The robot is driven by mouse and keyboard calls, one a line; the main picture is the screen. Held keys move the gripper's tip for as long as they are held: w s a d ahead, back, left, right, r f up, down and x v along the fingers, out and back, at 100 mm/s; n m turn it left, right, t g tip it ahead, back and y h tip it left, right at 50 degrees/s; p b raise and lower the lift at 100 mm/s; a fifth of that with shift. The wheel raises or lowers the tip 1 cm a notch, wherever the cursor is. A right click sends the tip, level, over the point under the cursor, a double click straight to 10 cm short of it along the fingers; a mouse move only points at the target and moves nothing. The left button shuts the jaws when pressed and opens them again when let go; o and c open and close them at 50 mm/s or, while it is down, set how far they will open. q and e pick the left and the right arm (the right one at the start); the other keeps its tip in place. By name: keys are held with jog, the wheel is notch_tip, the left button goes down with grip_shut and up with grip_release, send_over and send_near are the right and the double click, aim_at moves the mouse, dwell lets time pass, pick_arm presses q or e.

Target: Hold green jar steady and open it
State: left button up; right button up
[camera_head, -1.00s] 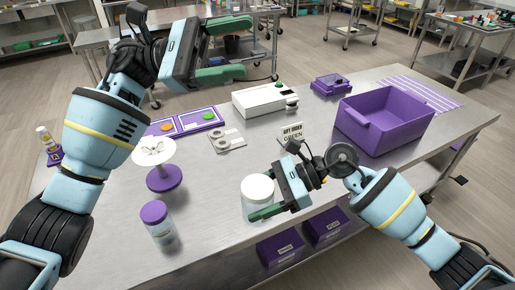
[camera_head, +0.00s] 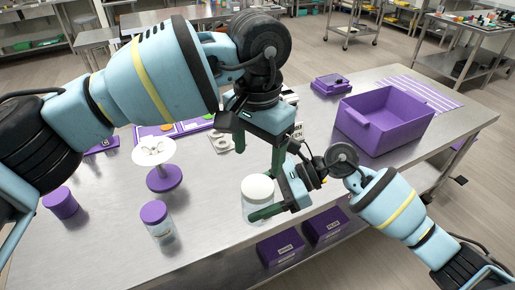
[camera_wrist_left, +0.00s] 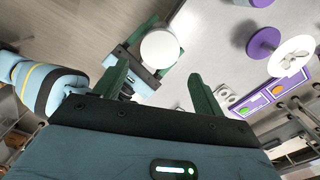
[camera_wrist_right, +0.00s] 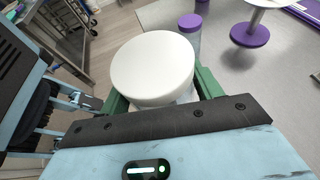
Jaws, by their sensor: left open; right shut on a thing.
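The jar with a white lid (camera_head: 257,188) stands upright on the steel table, its clear body (camera_head: 248,208) partly hidden by my right gripper. My right gripper (camera_head: 264,206) is shut on the jar body, with its fingers below the lid. The lid fills the middle of the right wrist view (camera_wrist_right: 153,68). My left gripper (camera_head: 258,152) is open and empty, fingers pointing down, above the jar and apart from it. In the left wrist view the white lid (camera_wrist_left: 160,49) shows beyond the open fingertips. No green colour is visible in the jar.
A purple-lidded jar (camera_head: 155,215), a purple container (camera_head: 61,203) and a purple-based stand with a white top (camera_head: 164,180) are to the left. A large purple bin (camera_head: 388,120) is at the right. My left arm hides part of the back.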

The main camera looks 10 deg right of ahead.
aim_at(257, 186)
pick_arm(q)
jog(key=shift+f, duration=4)
jog(key=c, duration=0.6)
jog(key=o, duration=0.9)
